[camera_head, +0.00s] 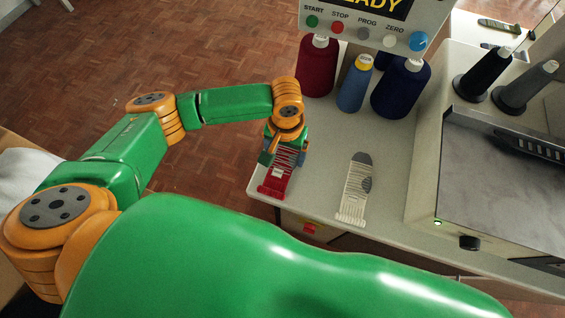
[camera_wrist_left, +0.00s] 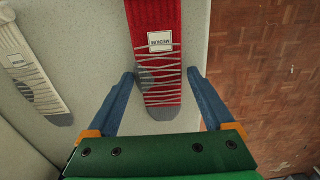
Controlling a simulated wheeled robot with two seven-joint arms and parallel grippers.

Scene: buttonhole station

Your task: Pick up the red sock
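The red sock (camera_head: 273,188) lies flat near the left edge of the table, partly hidden by my left gripper in the head view. In the left wrist view the red sock (camera_wrist_left: 152,22) has thin pale lines across it, a white label reading MEDIUM, and grey heel and toe parts. My left gripper (camera_head: 284,160) is over its far part. In the left wrist view my left gripper (camera_wrist_left: 160,76) is open, with one blue finger on each side of the sock and nothing held. Whether the fingers touch the table is unclear. My right gripper is not in view.
A cream sock with grey patches (camera_head: 354,195) lies to the right. A machine (camera_head: 500,180) stands right. Bare table (camera_head: 322,160) separates the socks.

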